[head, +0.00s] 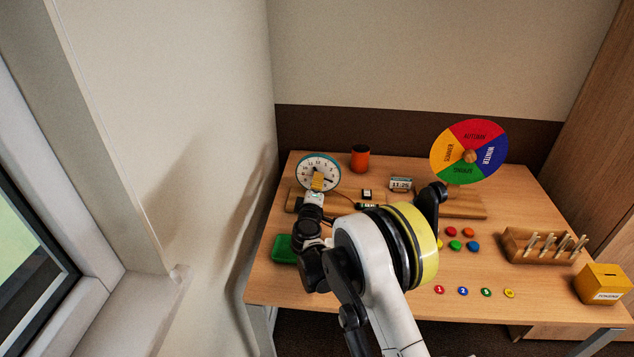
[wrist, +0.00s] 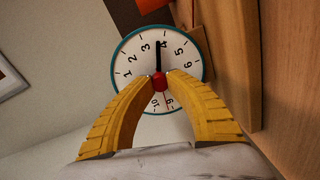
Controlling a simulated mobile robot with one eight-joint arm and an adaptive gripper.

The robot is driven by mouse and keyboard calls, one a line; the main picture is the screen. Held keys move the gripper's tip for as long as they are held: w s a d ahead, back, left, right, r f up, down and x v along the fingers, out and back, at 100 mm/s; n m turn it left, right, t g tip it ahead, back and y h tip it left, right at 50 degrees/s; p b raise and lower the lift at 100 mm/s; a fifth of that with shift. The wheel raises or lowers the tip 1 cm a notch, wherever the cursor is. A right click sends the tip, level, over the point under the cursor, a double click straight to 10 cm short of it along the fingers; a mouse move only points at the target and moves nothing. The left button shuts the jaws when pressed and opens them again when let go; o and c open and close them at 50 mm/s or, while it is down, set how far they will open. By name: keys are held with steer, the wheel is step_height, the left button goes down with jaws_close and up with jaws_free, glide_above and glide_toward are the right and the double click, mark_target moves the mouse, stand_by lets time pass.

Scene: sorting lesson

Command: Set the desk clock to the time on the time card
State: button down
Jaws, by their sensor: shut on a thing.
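The desk clock (head: 311,163) stands at the back left of the desk, with a white face and a teal rim. It fills the upper middle of the wrist view (wrist: 128,58). My gripper (head: 317,180) is in front of the clock, its yellow fingers shut on the red knob (wrist: 159,82) at the face's centre. A black hand (wrist: 158,58) points almost at the 4. A thin red hand points near the 9 and 10; the fingers hide part of the lower face. The time card (head: 400,184) stands right of the clock and seems to read 11:25.
A season wheel (head: 488,133) stands at the back right. Coloured counters (head: 455,245), a peg rack (head: 519,246) and a yellow box (head: 603,283) lie right of my arm. A green tray (head: 284,249) sits at left.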

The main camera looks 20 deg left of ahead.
steer(key=m, duration=0.3)
steer(key=shift+y, duration=0.3)
steer(key=shift+m, duration=2)
steer(key=c, duration=1.2)
jaws_free()
steer(key=shift+c, duration=0.2)
steer(key=v, duration=1.2)
steer(key=shift+d, duration=0.15)
